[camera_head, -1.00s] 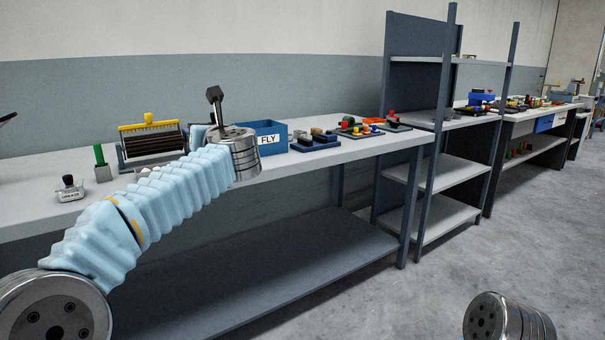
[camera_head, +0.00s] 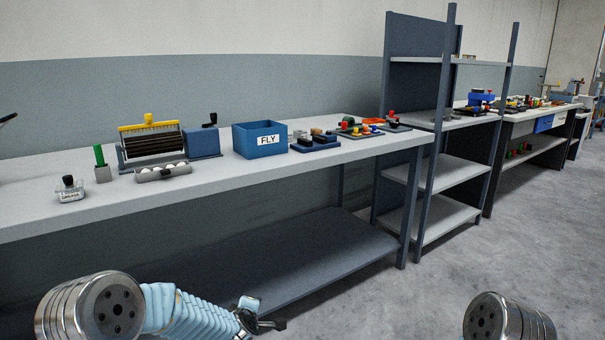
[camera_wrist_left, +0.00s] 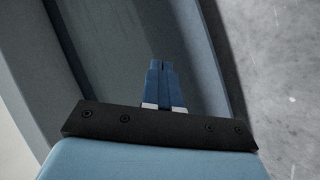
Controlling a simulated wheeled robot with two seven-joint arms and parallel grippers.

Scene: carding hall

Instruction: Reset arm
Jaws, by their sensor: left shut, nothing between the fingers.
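My left arm is low at the bottom left of the head view, in front of the workbench (camera_head: 215,172). My left gripper (camera_head: 270,325) is at the bottom edge of that view, below the height of the bench top and clear of the things on it. In the left wrist view, the two blue fingers of the left gripper (camera_wrist_left: 162,85) are together, with nothing between them. My right gripper is not in view; only a round metal joint of mine shows at the bottom right.
The lower shelf (camera_head: 290,265) is bare. Open floor (camera_head: 400,305) lies to the right.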

